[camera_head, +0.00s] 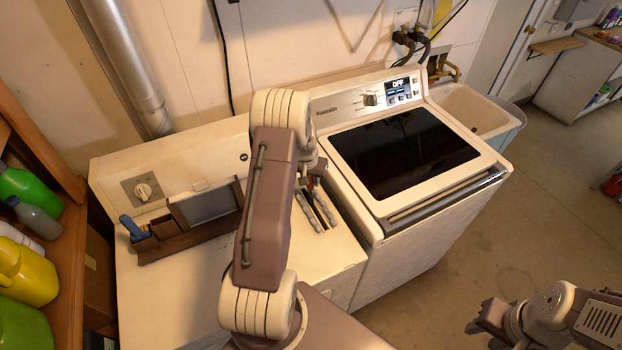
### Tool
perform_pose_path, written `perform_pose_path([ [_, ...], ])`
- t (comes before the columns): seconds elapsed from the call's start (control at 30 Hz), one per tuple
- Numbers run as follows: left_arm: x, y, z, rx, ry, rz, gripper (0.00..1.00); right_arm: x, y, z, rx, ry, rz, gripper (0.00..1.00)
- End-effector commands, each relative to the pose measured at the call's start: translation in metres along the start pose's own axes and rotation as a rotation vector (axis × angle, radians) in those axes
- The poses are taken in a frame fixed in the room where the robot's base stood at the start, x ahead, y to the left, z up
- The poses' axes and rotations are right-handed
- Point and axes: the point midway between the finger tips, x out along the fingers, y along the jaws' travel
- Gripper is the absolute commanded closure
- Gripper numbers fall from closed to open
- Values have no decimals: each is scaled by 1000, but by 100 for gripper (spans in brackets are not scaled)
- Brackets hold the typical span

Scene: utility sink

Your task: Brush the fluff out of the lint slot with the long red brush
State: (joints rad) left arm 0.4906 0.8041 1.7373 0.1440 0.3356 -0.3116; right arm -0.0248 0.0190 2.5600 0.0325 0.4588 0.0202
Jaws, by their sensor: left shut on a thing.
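The lint slot (317,207) is in the top of the left white machine near its right edge. Greyish pieces that look like fluff (326,211) show along it. My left gripper (312,184) is just behind the slot, largely hidden by my own arm. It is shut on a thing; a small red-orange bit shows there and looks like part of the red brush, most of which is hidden. I cannot tell whether it touches the slot. My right gripper (484,318) is low at the right, over the floor, away from the machines; its jaws look apart.
A brown rack (185,238) with a grey panel and a blue-handled tool (131,227) stands on the left machine. A washer (404,153) with a dark lid is to the right, then a sink (474,112). Shelves with bottles (30,270) line the left.

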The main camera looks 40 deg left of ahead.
Motion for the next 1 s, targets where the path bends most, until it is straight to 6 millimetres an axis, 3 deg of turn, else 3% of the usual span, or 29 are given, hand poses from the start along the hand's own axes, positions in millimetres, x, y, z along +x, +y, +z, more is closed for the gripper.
perform_pose_path([
  [0.7,44,0,12,0,1,0,100,38,1,4,0,0,0,64],
  [1.0,45,0,12,0,1,0,100,38,1,4,0,0,0,64],
])
